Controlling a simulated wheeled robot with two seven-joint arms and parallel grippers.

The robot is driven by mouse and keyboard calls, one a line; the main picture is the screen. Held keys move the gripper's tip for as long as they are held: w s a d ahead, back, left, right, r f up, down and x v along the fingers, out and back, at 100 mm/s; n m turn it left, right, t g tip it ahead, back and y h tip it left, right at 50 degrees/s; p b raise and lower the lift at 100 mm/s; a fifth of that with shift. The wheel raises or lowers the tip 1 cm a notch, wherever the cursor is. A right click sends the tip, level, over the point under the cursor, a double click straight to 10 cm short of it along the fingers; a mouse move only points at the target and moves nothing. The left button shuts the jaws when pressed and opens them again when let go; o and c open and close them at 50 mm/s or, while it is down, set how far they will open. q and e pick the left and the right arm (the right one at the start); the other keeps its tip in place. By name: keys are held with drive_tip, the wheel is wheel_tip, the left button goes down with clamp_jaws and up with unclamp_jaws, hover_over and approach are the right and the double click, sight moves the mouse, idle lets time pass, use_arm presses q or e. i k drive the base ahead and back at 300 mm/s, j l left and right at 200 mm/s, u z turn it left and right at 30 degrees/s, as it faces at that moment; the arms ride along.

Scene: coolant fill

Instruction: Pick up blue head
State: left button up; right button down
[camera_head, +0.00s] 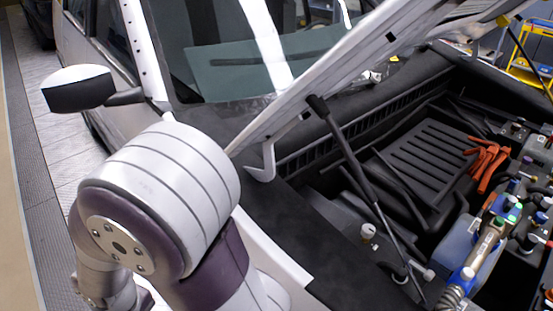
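Several small blue parts show in the crowded engine bay at the right edge, and I cannot tell which one is the blue head. The clearest is a blue cap (466,273) at the lower end of a pale tube-like part (486,246), beside a ribbed grey hose (452,297). A bluish translucent tank (459,240) stands just left of the tube. My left arm fills the lower left, over the car's side, well apart from these parts. Neither of my grippers can be made out.
The car's raised hood (330,75) slants across the top, held by a dark strut (352,158). A side mirror (78,88) is at the left. A yellow cart (530,65) stands at the upper right.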

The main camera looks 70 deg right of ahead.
sight(486, 237)
drive_tip(key=z, duration=3.9)
drive_tip(key=l+u, duration=0.3)
drive_tip(key=l, duration=1)
drive_tip(key=k, duration=0.1)
